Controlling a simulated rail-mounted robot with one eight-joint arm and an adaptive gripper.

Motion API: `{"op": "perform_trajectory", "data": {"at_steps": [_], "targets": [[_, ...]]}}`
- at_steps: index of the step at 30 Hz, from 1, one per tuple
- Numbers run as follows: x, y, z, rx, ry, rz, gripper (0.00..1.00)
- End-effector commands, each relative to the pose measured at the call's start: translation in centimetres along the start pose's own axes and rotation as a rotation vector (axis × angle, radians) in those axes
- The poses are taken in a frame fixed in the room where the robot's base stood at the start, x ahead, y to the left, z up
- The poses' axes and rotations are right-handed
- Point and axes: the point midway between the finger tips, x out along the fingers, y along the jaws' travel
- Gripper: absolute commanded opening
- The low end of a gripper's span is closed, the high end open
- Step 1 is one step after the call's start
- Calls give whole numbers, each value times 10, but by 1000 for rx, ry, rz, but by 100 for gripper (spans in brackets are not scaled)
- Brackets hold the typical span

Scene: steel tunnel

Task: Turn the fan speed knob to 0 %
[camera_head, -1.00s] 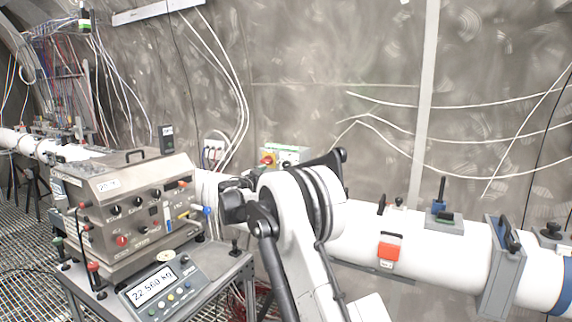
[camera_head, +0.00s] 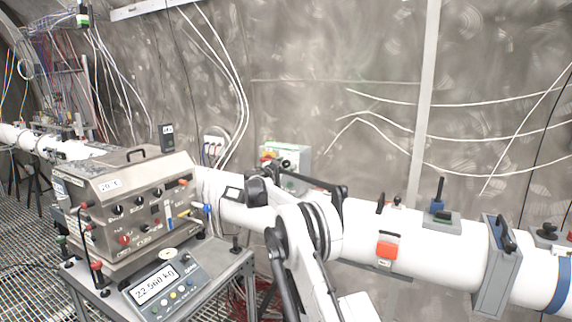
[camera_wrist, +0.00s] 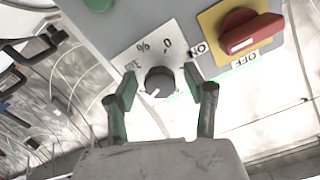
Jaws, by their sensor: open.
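The fan speed knob (camera_wrist: 159,81) is a round black knob on a white label plate with "0" and "%" markings, in the middle of the wrist view. Its white pointer line is at the lower left of the knob, away from the "0" mark. My gripper (camera_wrist: 160,92) is open, with one green-padded finger on each side of the knob. In the head view, the grey control box (camera_head: 296,158) on the wall side is partly hidden behind my arm.
A red rotary switch (camera_wrist: 246,33) on a yellow plate, marked ON and OFF, sits right of the knob. A green button (camera_wrist: 98,4) is at the upper left. A white pipe (camera_head: 440,245) runs below the box in the head view. A steel instrument case (camera_head: 135,205) stands left.

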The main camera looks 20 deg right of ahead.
Motion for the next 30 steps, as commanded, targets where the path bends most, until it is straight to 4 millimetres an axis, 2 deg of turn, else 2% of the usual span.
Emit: {"op": "perform_trajectory", "data": {"at_steps": [11, 22, 30], "targets": [[4, 0, 0, 0, 0, 0, 48], [4, 0, 0, 0, 0, 0, 0], [4, 0, 1, -29, 0, 0, 0]]}}
